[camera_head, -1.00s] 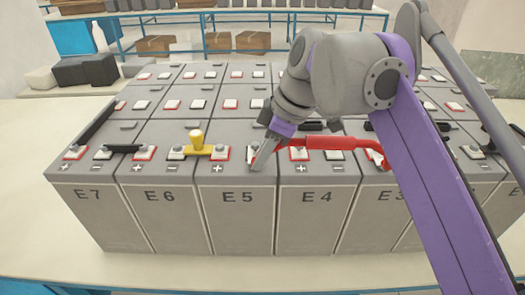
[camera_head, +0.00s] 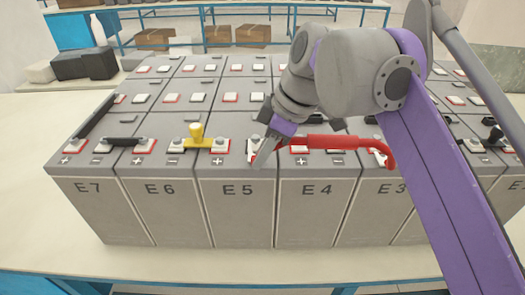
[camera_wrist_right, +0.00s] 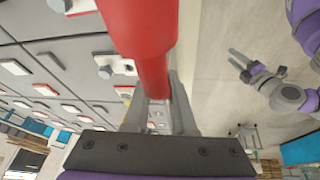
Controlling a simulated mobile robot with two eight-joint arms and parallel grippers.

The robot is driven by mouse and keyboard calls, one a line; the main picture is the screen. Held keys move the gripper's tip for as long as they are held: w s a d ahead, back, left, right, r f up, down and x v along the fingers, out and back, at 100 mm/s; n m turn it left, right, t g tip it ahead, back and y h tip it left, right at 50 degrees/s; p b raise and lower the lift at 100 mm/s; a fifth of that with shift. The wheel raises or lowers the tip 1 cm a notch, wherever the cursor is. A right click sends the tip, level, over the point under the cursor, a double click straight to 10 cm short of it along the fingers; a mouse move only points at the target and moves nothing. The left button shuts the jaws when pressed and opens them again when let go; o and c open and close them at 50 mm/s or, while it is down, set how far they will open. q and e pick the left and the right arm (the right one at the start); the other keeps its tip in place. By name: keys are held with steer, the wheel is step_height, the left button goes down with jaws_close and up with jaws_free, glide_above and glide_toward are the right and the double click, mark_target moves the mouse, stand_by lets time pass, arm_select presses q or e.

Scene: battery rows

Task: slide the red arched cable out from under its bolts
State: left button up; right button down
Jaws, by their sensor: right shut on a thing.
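The red arched cable (camera_head: 345,141) runs along the front edge of the battery tops, over E4 toward E3. Its right end bends down toward the front near a red-edged terminal (camera_head: 377,158); whether it lies under a bolt there cannot be told. My right gripper (camera_head: 264,152) is at its left end, by a terminal at the right of E5. In the right wrist view the cable (camera_wrist_right: 150,50) passes between the fingers of my right gripper (camera_wrist_right: 163,112), which are shut on it. My left gripper (camera_wrist_right: 238,64) shows at the right there, empty, fingers apart.
A yellow piece with an upright knob (camera_head: 196,135) bridges terminals of E6 and E5. A black link (camera_head: 122,141) bridges E7 and E6. Battery rows fill the table; its front strip (camera_head: 200,262) is clear. My right arm hides part of the right side.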

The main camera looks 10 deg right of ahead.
steer(key=shift+s+f, duration=0.15)
steer(key=shift+f, duration=0.3)
stand_by(0.3)
steer(key=c, duration=0.7)
jaws_free()
steer(key=shift+o, duration=0.2)
